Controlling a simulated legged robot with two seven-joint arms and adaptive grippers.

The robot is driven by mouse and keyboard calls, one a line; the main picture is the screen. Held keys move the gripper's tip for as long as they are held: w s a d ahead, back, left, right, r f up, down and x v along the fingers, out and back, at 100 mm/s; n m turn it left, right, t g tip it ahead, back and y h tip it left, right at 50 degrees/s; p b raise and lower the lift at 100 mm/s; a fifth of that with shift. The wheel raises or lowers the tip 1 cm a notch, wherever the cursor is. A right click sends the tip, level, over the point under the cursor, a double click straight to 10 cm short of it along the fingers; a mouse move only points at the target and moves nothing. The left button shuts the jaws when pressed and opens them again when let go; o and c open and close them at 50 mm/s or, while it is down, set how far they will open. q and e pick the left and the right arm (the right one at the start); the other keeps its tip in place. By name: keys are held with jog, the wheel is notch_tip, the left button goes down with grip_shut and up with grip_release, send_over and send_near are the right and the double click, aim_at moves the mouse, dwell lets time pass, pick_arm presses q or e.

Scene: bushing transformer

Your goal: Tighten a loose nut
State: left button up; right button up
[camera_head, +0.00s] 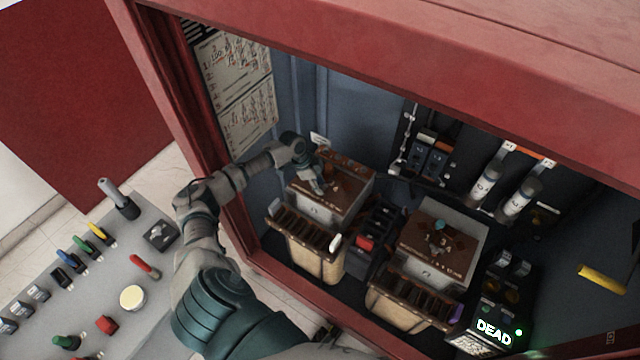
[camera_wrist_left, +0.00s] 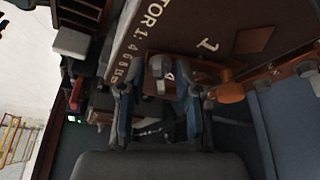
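My left arm reaches into the red cabinet, and its gripper (camera_head: 316,182) is over the brown top of the left transformer box (camera_head: 318,211). In the left wrist view the gripper (camera_wrist_left: 155,88) has its two fingers apart, with no object clearly held between them. A copper-coloured fitting (camera_wrist_left: 228,92) stands on the brown lettered panel (camera_wrist_left: 215,35), just right of the right finger. I cannot tell whether the loose nut is on it. A second box (camera_head: 432,268) with a brown top and a small teal part (camera_head: 439,225) stands to the right. My right gripper is not in view.
The red cabinet frame (camera_head: 420,60) borders the opening above and at the left. A black unit (camera_head: 378,232) fills the gap between the boxes. A lit "DEAD" display (camera_head: 493,332) is at lower right.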

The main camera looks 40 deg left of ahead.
pick_arm(q)
jog(key=shift+w+a+r, duration=0.1)
jog(key=shift+r, duration=0.25)
jog(key=v, duration=1.1)
jog(key=shift+a, duration=0.25)
